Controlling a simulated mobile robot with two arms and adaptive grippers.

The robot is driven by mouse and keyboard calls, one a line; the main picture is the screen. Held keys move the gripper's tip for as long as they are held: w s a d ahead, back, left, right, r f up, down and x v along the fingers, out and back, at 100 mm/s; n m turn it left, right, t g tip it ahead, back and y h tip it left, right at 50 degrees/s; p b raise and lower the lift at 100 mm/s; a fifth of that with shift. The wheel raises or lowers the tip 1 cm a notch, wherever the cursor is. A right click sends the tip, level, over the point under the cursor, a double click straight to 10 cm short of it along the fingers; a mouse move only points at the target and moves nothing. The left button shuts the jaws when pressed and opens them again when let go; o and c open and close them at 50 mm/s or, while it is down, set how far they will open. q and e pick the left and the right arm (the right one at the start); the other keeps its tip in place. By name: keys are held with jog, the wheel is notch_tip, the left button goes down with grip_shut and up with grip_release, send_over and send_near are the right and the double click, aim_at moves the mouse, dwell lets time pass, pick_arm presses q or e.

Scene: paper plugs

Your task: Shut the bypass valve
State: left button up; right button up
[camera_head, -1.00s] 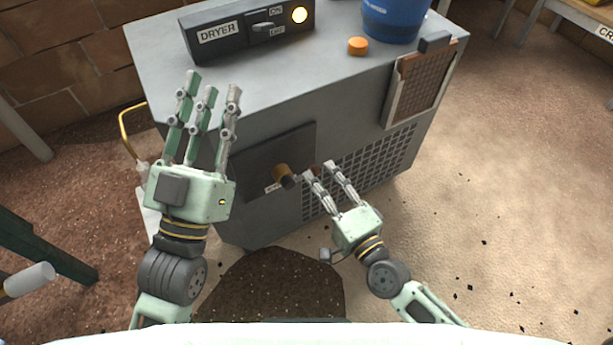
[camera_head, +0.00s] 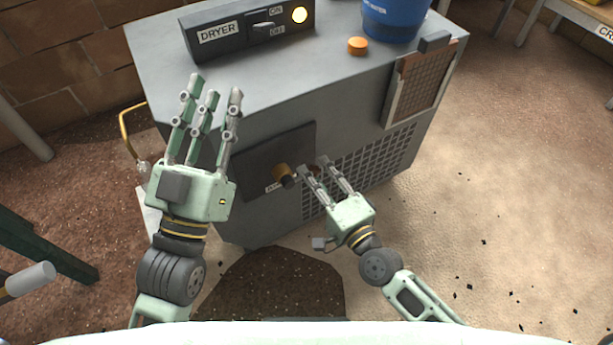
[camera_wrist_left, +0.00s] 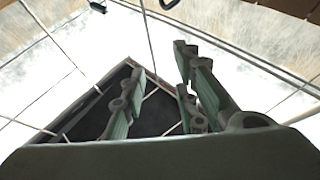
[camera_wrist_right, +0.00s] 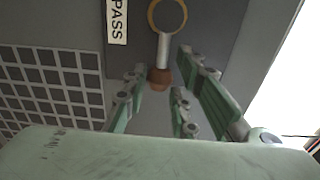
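The bypass valve (camera_head: 284,172) is a brass fitting on a dark plate on the dryer's front. In the right wrist view its ring (camera_wrist_right: 167,14) carries a metal lever (camera_wrist_right: 163,48) with a reddish-brown knob (camera_wrist_right: 159,79), beside a partly visible label ending in "PASS" (camera_wrist_right: 117,20). My right gripper (camera_head: 313,164) is open just right of the valve. In the right wrist view its fingers (camera_wrist_right: 160,70) stand apart around the knob's end; contact cannot be told. The knob is hidden by fingers in the head view. My left gripper (camera_head: 212,88) is open and empty, left of the plate.
The grey dryer cabinet (camera_head: 330,75) fills the middle. On top are a dryer switch box (camera_head: 215,35), an orange button (camera_head: 357,46) and a blue container (camera_head: 392,20). A vent grille (camera_head: 375,165) lies right of the valve.

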grip_shut()
